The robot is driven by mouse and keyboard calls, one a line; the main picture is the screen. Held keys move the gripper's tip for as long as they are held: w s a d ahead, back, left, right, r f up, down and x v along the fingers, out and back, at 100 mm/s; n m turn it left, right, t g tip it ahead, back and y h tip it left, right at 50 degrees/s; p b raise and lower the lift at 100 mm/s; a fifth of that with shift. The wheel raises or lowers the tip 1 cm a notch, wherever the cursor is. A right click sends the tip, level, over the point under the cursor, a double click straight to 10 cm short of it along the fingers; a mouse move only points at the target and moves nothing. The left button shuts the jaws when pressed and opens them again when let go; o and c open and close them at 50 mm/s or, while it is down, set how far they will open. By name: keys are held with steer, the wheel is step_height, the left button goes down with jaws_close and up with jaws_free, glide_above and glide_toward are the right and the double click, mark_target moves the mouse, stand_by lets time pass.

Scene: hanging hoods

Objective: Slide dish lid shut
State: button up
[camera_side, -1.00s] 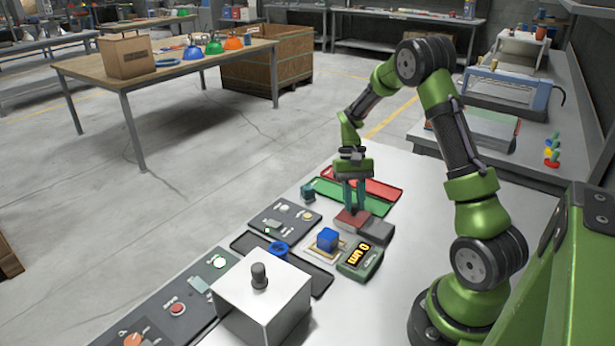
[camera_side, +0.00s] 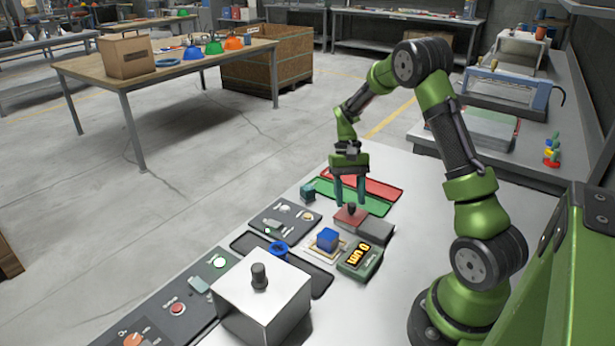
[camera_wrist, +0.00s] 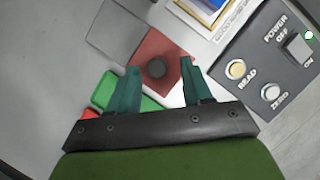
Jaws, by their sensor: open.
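A red square plate (camera_side: 344,219) with a dark round knob (camera_side: 351,208) lies on the white table, and a grey square block (camera_side: 377,231) adjoins it. I take the red plate as the dish lid, but cannot tell how far it covers the dish. In the wrist view the red plate (camera_wrist: 146,52), knob (camera_wrist: 155,68) and grey part (camera_wrist: 114,32) show from above. My gripper (camera_side: 350,200) is open just above the red plate. Its teal fingertips (camera_wrist: 158,66) stand apart on either side of the knob, with visible gaps.
Red (camera_side: 375,187) and green (camera_side: 372,209) trays lie behind. A metal box with a knob (camera_side: 245,290) is in front. Table is clear on the right.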

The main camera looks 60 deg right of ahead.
steer(key=v, duration=1.6)
steer(key=s+a+r+n+t, duration=0.1)
steer(key=s+a+t, duration=0.2)
steer(key=a, duration=0.5)
steer(key=s+a+r+n+t, duration=0.2)
steer(key=s+a+t, duration=0.2)
steer(key=a, duration=0.5)
steer(key=s+a+r+n+t+h, duration=0.1)
steer(key=s+a+n+t, duration=0.1)
steer(key=s+a, duration=0.5)
steer(key=shift+a+r+t, duration=0.25)
steer(key=shift+a+t, duration=0.45)
steer(key=shift+a, duration=0.4)
